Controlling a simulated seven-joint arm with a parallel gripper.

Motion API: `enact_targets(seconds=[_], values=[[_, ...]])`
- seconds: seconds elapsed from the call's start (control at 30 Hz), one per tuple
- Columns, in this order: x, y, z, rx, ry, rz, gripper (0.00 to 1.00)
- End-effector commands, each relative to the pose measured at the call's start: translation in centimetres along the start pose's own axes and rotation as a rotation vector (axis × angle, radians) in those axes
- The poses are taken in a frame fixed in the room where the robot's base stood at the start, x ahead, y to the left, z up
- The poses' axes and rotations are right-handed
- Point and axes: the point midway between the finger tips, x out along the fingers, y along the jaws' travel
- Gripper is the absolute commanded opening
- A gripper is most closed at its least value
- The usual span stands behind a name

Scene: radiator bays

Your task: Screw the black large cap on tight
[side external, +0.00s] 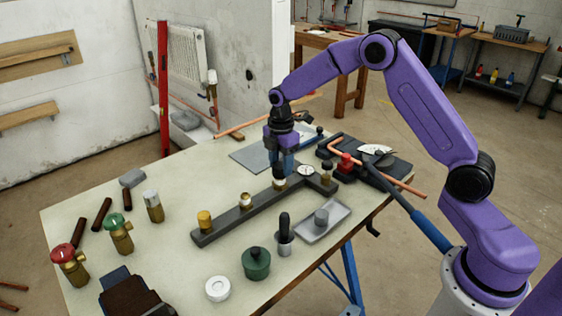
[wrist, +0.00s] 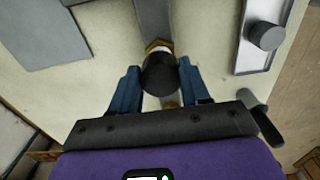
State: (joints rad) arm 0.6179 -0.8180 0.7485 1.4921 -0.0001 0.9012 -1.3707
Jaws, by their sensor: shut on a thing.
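The black large cap (wrist: 159,76) sits between the blue fingers of my gripper (wrist: 160,84) in the wrist view, with a finger on each side. A brass fitting with a white ring (wrist: 158,46) shows just past the cap, on the dark grey bar. In the side external view my gripper (side external: 284,170) points straight down over the bar (side external: 228,216). The brass and white fitting (side external: 279,183) shows right below the fingertips, and the fingers mostly hide the cap there. I cannot tell how far the cap is seated on the thread.
A gold cap (side external: 204,219) and a small fitting (side external: 245,200) stand on the bar's left part. A grey tray (side external: 322,222) and a green pot (side external: 256,265) are in front.

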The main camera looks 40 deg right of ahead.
Motion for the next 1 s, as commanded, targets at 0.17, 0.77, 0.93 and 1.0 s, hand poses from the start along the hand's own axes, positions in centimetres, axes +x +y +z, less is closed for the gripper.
enact_targets(seconds=[0.17, 0.77, 0.93, 1.0], values=[[0.3, 0.0, 0.0, 0.000, 0.000, -0.001, 0.15], [1.1, 0.0, 0.0, 0.000, 0.000, 0.001, 0.15], [1.1, 0.0, 0.0, 0.000, 0.000, 0.001, 0.53], [1.1, 0.0, 0.0, 0.000, 0.000, 0.001, 0.75]])
